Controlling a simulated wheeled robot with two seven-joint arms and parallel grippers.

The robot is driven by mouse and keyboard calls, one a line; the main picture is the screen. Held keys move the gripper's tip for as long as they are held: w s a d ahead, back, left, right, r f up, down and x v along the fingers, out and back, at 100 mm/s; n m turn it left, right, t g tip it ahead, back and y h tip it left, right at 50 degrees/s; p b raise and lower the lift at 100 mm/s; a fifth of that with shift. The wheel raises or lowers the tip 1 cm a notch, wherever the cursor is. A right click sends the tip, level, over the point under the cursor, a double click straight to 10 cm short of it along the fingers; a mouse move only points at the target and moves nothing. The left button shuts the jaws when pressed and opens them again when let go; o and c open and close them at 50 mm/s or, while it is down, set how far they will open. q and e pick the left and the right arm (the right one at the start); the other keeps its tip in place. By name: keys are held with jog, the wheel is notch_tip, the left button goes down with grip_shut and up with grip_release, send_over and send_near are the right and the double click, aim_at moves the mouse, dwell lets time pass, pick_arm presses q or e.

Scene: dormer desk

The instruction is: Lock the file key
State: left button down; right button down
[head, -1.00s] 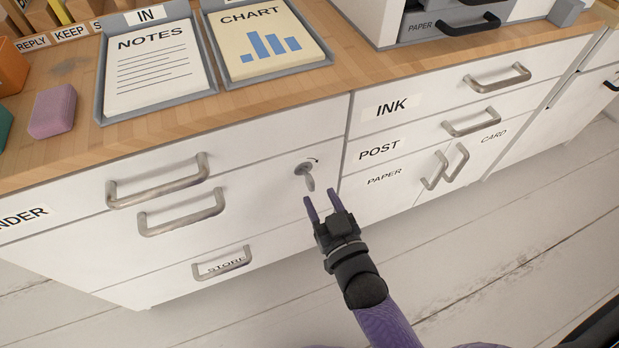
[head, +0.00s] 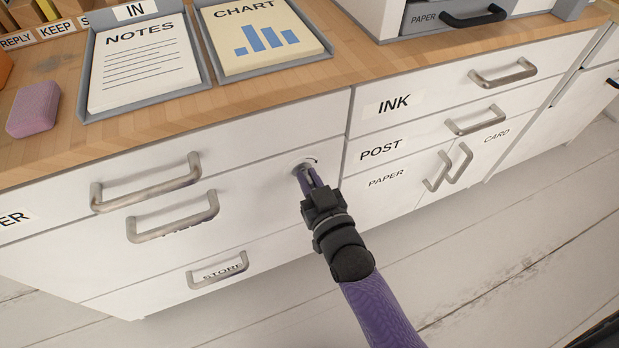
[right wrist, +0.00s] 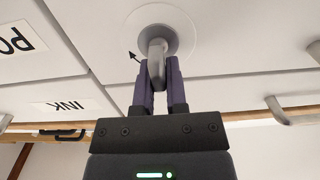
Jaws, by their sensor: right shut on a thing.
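The file key is a grey key in a round lock plate on the white drawer front, just left of the INK and POST drawers. In the head view the lock plate (head: 303,164) shows above my right gripper (head: 311,179), whose purple fingers cover most of the key. In the right wrist view the key (right wrist: 157,52) stands out from the round plate (right wrist: 180,32), with a small black arrow beside it. My right gripper (right wrist: 160,85) is shut on the key, one finger on each side. My left gripper is not in view.
Drawer handles (head: 172,217) stick out to the left of the lock, and cupboard handles (head: 448,167) to the right. The wooden desktop (head: 250,98) above holds a NOTES tray, a CHART tray and a pink block (head: 34,109). The floor in front is clear.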

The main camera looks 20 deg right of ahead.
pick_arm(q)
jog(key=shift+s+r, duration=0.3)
pick_arm(e)
jog(key=shift+m, duration=0.3)
jog(key=shift+d+r+m+p, duration=0.1)
jog(key=shift+m+p, duration=0.65)
jog(key=shift+m, duration=0.25)
jog(key=shift+d+m+p, duration=0.1)
jog(key=shift+m+p, duration=0.3)
jog(key=shift+m, duration=0.5)
jog(key=m, duration=0.3)
jog(key=shift+d+f+m+p, duration=0.15)
jog(key=shift+f+m+p, duration=0.05)
jog(key=shift+m+p, duration=0.15)
jog(key=shift+d+f+m, duration=0.1)
jog(key=shift+f+m, duration=0.05)
jog(key=shift+m, duration=1.1)
jog(key=m, duration=0.4)
jog(key=shift+f, duration=0.25)
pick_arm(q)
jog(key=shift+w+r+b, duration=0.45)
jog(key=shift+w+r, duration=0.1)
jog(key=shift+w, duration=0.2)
pick_arm(e)
jog(key=shift+f+m, duration=0.1)
jog(key=shift+m, duration=1.6)
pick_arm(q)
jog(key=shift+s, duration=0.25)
